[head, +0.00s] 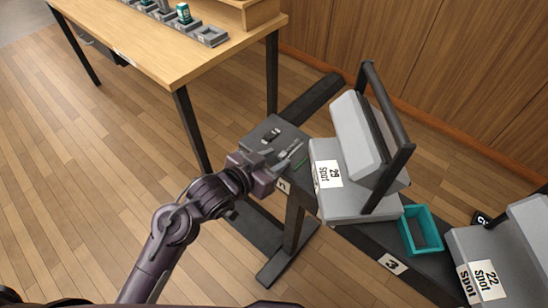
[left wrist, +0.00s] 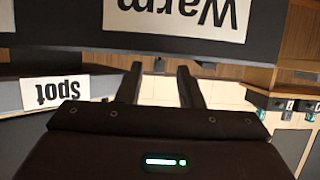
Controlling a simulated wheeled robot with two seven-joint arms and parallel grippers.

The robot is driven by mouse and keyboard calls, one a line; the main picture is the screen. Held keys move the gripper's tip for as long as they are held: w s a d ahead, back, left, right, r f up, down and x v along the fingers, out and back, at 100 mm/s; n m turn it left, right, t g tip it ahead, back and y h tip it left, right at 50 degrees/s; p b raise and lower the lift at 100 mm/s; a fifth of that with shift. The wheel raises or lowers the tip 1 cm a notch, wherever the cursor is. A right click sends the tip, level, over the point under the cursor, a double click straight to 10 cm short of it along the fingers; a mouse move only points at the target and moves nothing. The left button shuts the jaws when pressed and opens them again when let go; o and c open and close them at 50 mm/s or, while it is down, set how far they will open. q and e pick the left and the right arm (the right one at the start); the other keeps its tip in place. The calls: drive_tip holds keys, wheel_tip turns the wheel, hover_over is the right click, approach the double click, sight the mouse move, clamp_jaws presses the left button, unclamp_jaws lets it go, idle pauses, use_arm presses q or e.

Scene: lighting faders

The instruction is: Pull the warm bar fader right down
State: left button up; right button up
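A white label reading "Warm" (left wrist: 178,17) hangs upside down on a dark surface at the top of the left wrist view, cut off by the edge. The warm bar fader itself cannot be made out with certainty. My left gripper (head: 291,153) is over the dark bench beside a grey lamp marked "29 Spot" (head: 350,182). Whether the fingers touch anything cannot be told. My right gripper is not in view.
A second grey lamp marked "22 Spot" (head: 510,250) stands at the lower right, with a teal bin (head: 421,230) between the lamps. A small black item (head: 270,134) lies behind my gripper. A wooden table (head: 165,55) stands at the upper left. Open floor (head: 90,170) lies left.

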use_arm(q)
drive_tip(key=shift+d, duration=0.1)
